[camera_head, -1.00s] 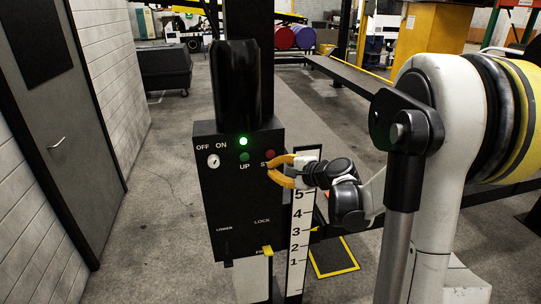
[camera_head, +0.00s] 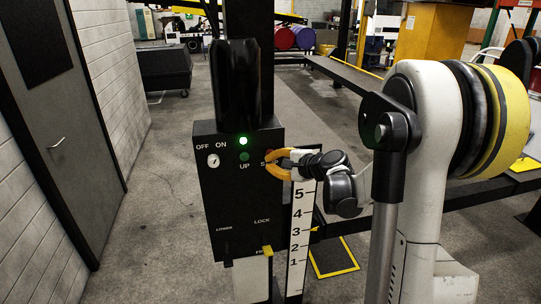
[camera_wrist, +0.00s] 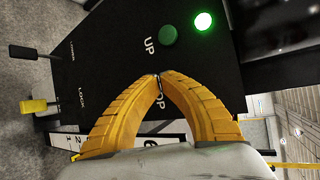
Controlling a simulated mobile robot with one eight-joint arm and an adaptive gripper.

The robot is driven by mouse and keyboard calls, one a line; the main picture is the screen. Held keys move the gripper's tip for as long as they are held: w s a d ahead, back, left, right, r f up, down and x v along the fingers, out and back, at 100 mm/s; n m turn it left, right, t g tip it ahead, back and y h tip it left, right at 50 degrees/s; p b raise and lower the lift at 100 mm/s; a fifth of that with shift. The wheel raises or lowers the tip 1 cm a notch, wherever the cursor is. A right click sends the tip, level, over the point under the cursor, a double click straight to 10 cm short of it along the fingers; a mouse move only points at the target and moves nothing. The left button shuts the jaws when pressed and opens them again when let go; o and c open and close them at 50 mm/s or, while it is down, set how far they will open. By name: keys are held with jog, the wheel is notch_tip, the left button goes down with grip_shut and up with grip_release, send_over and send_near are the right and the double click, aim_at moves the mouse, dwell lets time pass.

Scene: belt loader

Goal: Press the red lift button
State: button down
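The black control box (camera_head: 225,205) stands left of centre in the head view. Its red button (camera_head: 269,152) is almost covered by my gripper; only a reddish sliver shows. In the wrist view the red button is hidden behind my fingers. My gripper (camera_head: 267,158) has yellow fingers and is at the box's upper right, in front of the lettering beside that button. In the wrist view its fingertips (camera_wrist: 157,76) meet, with nothing seen between them, over the end of the "STOP" label. I cannot tell whether they touch the panel.
A green UP button (camera_head: 244,156) and a lit green lamp (camera_head: 243,141) sit left of my gripper. A white knob (camera_head: 213,161) is further left. A yellow-tipped lever (camera_head: 267,250) sticks out below. A numbered scale (camera_head: 298,235) stands right of the box.

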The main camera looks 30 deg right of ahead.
jog(key=shift+w, duration=0.1)
dwell(0.8)
jog(key=shift+w+d, duration=0.1)
jog(key=shift+w, duration=0.2)
jog(key=shift+w+d+b, duration=0.15)
jog(key=shift+w+b, duration=0.15)
jog(key=shift+w, duration=0.2)
dwell(0.8)
jog(key=shift+s, duration=0.1)
jog(key=shift+s+a, duration=0.25)
jog(key=shift+s, duration=0.55)
jog(key=s, duration=0.2)
jog(key=s+a, duration=0.1)
jog(key=s, duration=0.2)
jog(key=shift+a, duration=0.2)
jog(key=shift+w+b, duration=0.1)
jog(key=shift+b, duration=0.2)
dwell(0.4)
